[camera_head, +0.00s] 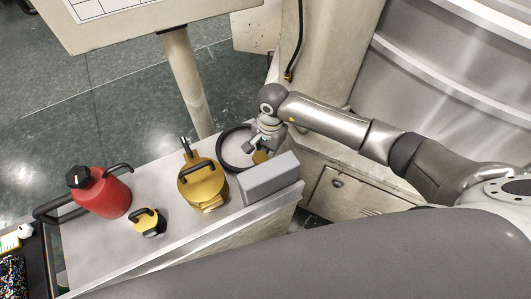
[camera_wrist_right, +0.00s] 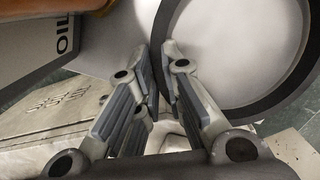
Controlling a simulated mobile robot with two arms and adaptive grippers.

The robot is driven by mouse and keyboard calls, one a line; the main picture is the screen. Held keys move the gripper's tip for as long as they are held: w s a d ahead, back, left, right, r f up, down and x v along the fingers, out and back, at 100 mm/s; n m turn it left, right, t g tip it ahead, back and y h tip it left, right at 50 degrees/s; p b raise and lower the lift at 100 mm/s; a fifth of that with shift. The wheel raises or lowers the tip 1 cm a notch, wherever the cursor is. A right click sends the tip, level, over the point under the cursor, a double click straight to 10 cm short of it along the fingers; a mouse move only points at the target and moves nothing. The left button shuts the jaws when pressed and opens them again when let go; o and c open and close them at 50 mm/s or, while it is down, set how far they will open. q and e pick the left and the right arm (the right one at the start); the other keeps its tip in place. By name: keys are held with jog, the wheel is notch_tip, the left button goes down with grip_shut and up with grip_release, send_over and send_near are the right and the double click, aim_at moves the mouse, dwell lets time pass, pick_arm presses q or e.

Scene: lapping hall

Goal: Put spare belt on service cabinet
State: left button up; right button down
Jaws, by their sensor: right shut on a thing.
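The spare belt, a black ring (camera_head: 222,158), is over the far right end of a pale bench-like top (camera_head: 150,228). I cannot tell whether this top is the service cabinet, or whether the belt touches it. My right gripper (camera_head: 258,148) is at the belt's right side, shut on its rim. In the right wrist view the belt (camera_wrist_right: 163,30) is large at the upper right, and its edge runs down to the gripper fingers (camera_wrist_right: 162,88). The pale surface shows through the ring. My left gripper is not in view.
A grey box (camera_head: 268,180) and a yellow can (camera_head: 204,188) stand close to the belt. A red bottle (camera_head: 104,194) and a small yellow-black item (camera_head: 149,222) stand farther left. A post (camera_head: 184,80) rises behind; a panel with a handle (camera_head: 340,192) is at right.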

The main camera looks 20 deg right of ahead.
jog(key=shift+f, duration=0.55)
jog(key=c, duration=1.5)
grip_release()
jog(key=shift+c, duration=0.2)
jog(key=shift+r, duration=0.15)
notch_tip(320, 180, up, 12)
jog(key=d+b, duration=0.1)
jog(key=b, duration=0.1)
jog(key=shift+w+d+b, duration=0.15)
jog(key=shift+w+b, duration=0.15)
jog(key=shift+w, duration=0.1)
